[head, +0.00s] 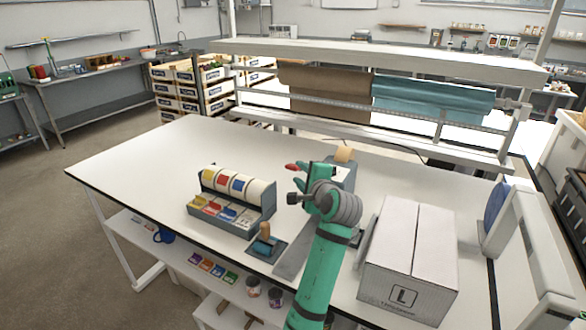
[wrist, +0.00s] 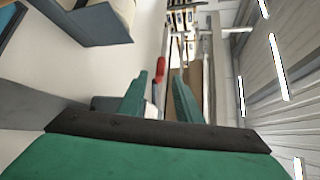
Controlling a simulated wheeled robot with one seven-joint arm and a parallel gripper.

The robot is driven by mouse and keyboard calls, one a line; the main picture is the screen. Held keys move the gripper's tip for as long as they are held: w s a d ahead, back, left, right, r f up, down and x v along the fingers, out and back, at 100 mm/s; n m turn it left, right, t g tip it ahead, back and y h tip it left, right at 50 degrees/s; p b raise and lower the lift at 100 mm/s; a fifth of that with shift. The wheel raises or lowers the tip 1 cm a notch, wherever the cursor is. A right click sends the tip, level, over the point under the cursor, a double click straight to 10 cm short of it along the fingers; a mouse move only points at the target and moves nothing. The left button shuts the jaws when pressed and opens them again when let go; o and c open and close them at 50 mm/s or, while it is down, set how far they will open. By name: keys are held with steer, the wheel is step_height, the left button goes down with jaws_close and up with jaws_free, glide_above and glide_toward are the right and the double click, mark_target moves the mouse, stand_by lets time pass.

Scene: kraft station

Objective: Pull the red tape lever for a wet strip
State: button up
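The red lever (head: 293,167) shows as a small red tip just left of my gripper's fingers in the head view. In the wrist view the red lever (wrist: 160,68) appears in the gap between the fingertips; contact cannot be told. The grey tape dispenser (head: 341,178) with a brown roll (head: 344,153) on top stands behind my gripper, partly hidden by it. My gripper (head: 312,173) has green fingers held apart; in the wrist view my gripper (wrist: 159,80) is open, with nothing visibly clamped.
A label holder with coloured rolls (head: 238,190) stands to the left on the white table (head: 150,165). A wooden-handled tool (head: 264,240) is in front of it. A large white carton (head: 410,250) stands close on the right. Brown and blue paper rolls (head: 430,97) hang behind.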

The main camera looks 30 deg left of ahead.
mark_target(296, 170)
steer(key=x, duration=0.7)
jaws_close()
